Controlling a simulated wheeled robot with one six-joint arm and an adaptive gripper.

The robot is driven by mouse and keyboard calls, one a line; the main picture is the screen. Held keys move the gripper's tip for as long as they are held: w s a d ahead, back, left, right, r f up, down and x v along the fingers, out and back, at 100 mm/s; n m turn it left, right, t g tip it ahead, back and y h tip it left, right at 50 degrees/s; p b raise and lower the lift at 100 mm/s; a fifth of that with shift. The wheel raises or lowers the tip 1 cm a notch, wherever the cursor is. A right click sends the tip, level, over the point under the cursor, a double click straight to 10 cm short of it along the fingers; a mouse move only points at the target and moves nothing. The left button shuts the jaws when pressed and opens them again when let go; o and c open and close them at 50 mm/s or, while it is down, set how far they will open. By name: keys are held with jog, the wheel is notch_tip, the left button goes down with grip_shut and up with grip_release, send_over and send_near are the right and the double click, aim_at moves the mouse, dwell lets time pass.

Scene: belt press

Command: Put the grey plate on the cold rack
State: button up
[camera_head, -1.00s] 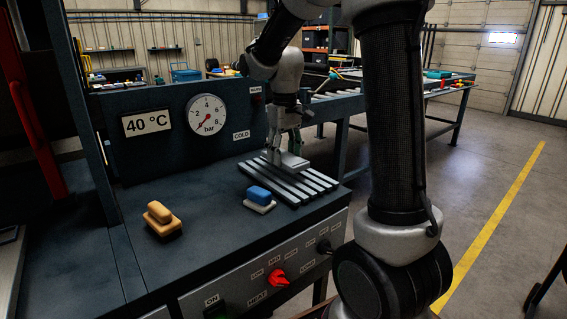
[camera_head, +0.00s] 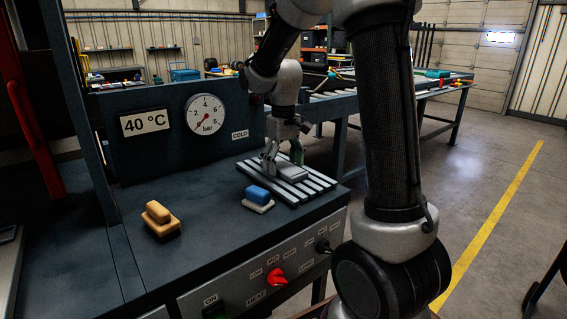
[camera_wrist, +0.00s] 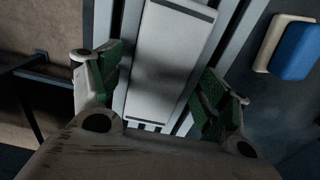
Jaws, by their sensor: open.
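The grey plate (camera_head: 291,173) lies on the slatted cold rack (camera_head: 316,180), below the COLD label. In the wrist view the plate (camera_wrist: 172,55) is a long flat panel lined up with the rack's slats (camera_wrist: 131,25). My gripper (camera_head: 283,157) is over the rack at the plate. Its green-padded fingers (camera_wrist: 165,80) are open, one on each side of the plate, with gaps showing between pads and plate.
A blue block on a pale base (camera_head: 258,198) sits at the rack's front left. An orange block on a dark base (camera_head: 161,219) stands farther left on the bench. The gauge panel (camera_head: 180,135) rises behind. Bare bench top lies between the blocks.

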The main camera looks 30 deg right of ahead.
aim_at(284, 166)
notch_tip(284, 166, up, 12)
jog(key=s+d+f+m+t, duration=0.1)
jog(key=s+t, duration=0.3)
jog(key=s, duration=1.9)
jog(key=shift+s+f+m, duration=0.35)
jog(key=shift+f+m, duration=0.25)
jog(key=shift+f, duration=0.25)
